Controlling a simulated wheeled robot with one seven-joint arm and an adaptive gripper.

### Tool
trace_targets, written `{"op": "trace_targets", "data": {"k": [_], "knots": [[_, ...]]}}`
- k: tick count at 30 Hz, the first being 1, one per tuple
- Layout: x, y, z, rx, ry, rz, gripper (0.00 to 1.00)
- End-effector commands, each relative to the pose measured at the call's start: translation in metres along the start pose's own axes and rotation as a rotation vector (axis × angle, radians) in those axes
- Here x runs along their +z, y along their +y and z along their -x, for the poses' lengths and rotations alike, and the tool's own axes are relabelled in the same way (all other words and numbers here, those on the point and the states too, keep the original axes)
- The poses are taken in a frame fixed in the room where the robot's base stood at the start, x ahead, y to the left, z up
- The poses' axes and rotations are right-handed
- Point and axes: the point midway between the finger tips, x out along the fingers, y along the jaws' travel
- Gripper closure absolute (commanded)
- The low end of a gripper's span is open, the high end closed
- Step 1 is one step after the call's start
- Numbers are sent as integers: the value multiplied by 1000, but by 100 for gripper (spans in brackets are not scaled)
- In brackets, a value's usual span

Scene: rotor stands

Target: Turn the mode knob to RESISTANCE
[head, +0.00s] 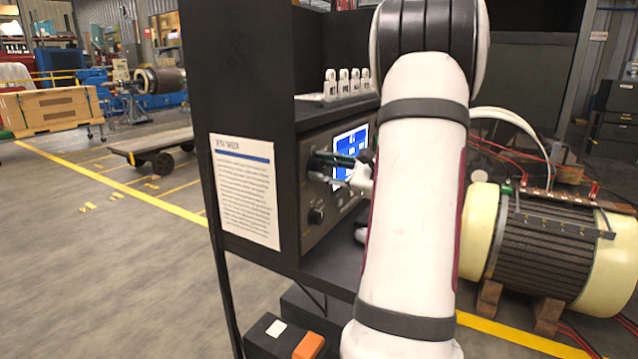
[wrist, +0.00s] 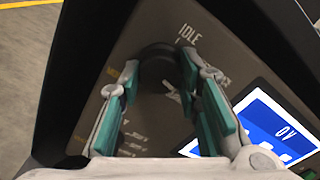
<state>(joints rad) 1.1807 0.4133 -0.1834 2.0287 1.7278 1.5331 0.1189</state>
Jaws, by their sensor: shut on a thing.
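The mode knob (wrist: 158,50) is a dark round knob on the tester's grey front panel (wrist: 217,48). The label IDLE (wrist: 187,33) stands just beside it; other markings around it are blurred or partly covered, and I cannot read RESISTANCE. My gripper (wrist: 158,70) has its teal-padded fingers on both sides of the knob and is shut on it. In the head view my gripper (head: 343,168) reaches the panel left of the lit screen and hides most of the knob. I cannot tell where the knob points.
A blue screen (wrist: 267,128) is right of the knob; it also shows in the head view (head: 351,142). A smaller knob (head: 317,214) sits lower on the panel. A shelf with white tagged pieces (head: 347,82) is above. A wound rotor (head: 540,245) stands at right.

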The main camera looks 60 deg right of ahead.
Motion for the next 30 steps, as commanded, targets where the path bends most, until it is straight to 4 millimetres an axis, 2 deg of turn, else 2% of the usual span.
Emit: {"op": "trace_targets", "data": {"k": [18,30], "knots": [[-4,3,-2,1,-2,586,97],[-2,1,-1,2,-2,872,97]]}}
